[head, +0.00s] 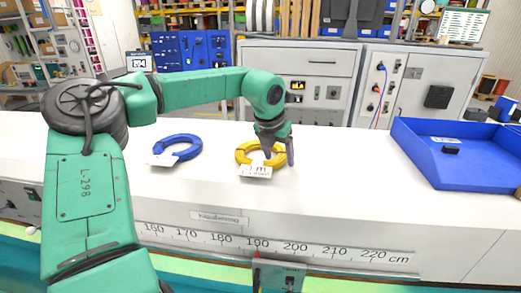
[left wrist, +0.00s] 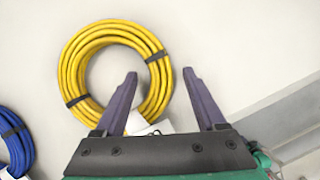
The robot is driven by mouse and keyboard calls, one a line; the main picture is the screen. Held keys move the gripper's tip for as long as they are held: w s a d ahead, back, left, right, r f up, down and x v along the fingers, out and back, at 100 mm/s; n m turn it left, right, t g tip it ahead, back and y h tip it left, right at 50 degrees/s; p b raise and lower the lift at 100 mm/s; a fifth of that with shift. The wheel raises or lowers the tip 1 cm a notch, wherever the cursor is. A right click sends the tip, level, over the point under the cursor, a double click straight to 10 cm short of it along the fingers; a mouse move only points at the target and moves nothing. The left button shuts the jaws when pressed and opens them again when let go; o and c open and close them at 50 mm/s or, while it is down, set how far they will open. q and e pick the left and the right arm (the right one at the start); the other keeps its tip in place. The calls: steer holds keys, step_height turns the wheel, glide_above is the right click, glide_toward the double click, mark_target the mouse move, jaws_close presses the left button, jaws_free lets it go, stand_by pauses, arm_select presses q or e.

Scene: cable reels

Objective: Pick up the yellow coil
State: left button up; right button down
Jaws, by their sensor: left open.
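The yellow coil (head: 244,156) lies flat on the white bench, with a white tag on its near side. In the left wrist view the yellow coil (left wrist: 76,62) shows as a ring bound with dark bands. My left gripper (head: 279,160) is open over the coil's right side. In the left wrist view my left gripper (left wrist: 160,78) has one finger over the ring's opening and the other outside the ring, with the right part of the ring between them. Whether the fingers touch the coil I cannot tell. My right gripper is not in view.
A blue coil (head: 186,152) with a white tag lies left of the yellow one; it also shows in the left wrist view (left wrist: 17,140). A blue tray (head: 431,170) holding a small black item stands at the right. A ruler strip (head: 290,246) runs along the bench front. Bench between coil and tray is clear.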

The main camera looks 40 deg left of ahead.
arm_select(q)
jaws_close()
steer(key=shift+w, duration=0.1)
stand_by(1.2)
